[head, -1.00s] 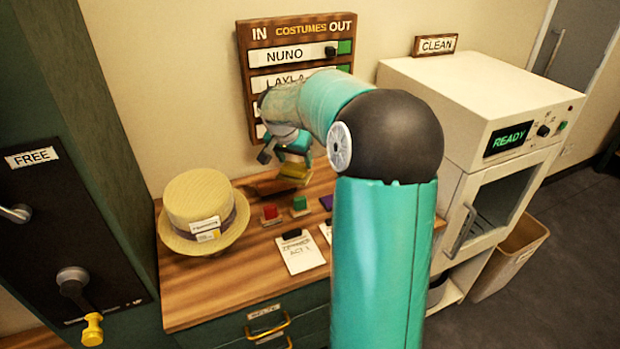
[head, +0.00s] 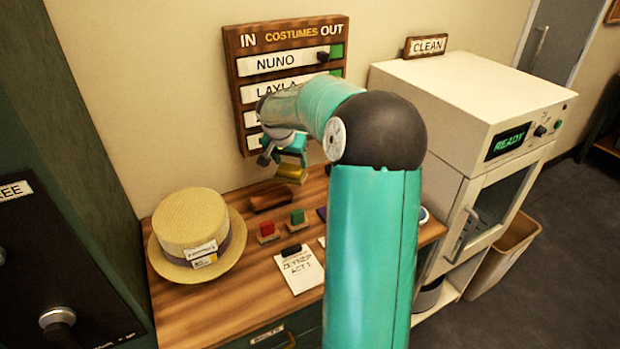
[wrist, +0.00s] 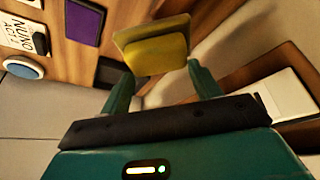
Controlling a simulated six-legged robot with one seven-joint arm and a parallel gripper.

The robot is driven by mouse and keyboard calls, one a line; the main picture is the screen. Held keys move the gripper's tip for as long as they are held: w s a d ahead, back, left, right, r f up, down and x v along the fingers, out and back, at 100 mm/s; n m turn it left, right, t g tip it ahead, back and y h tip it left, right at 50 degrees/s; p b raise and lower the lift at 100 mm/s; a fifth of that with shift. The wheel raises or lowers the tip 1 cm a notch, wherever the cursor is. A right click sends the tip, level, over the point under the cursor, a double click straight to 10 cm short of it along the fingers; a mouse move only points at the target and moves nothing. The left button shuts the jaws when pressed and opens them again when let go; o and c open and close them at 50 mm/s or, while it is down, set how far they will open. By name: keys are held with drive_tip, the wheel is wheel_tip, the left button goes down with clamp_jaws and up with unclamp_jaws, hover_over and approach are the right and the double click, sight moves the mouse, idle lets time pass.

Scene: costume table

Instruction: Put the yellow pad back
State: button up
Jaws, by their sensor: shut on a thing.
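The yellow pad (head: 291,172) is held in the air in my gripper (head: 289,158), over the back of the wooden table (head: 225,295) and in front of the wall board. In the wrist view the pad (wrist: 155,50) sits between the two teal fingers of my gripper (wrist: 159,73). A red pad (head: 267,230) and a green pad (head: 298,217) stand on small dark bases on the table. A purple pad (wrist: 84,20) and an empty-looking dark square (wrist: 111,73) show in the wrist view. My arm hides part of the table in the head view.
A straw hat (head: 195,225) stands at the table's left. A brown block (head: 270,196) lies near the wall, below my gripper. A note card (head: 298,268) lies in front. The costumes board (head: 238,90) hangs behind; a white machine (head: 440,90) stands right.

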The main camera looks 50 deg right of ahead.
drive_tip(key=d+f, duration=0.3)
drive_tip(key=d, duration=0.1)
drive_tip(key=d+f, duration=0.4)
drive_tip(key=shift+d+f, duration=0.25)
drive_tip(key=shift+d, duration=0.05)
drive_tip(key=shift+s+f, duration=0.15)
drive_tip(key=shift+f, duration=0.45)
drive_tip(key=shift+s+f, duration=0.15)
drive_tip(key=shift+f, duration=0.4)
drive_tip(key=shift+w+a+f, duration=0.1)
drive_tip(key=shift+w+f, duration=0.1)
drive_tip(key=shift+f, duration=0.05)
drive_tip(key=shift+s, duration=0.1)
drive_tip(key=o, duration=1)
drive_tip(key=shift+o, duration=0.2)
drive_tip(key=shift+r, duration=0.1)
drive_tip(key=v, duration=1.2)
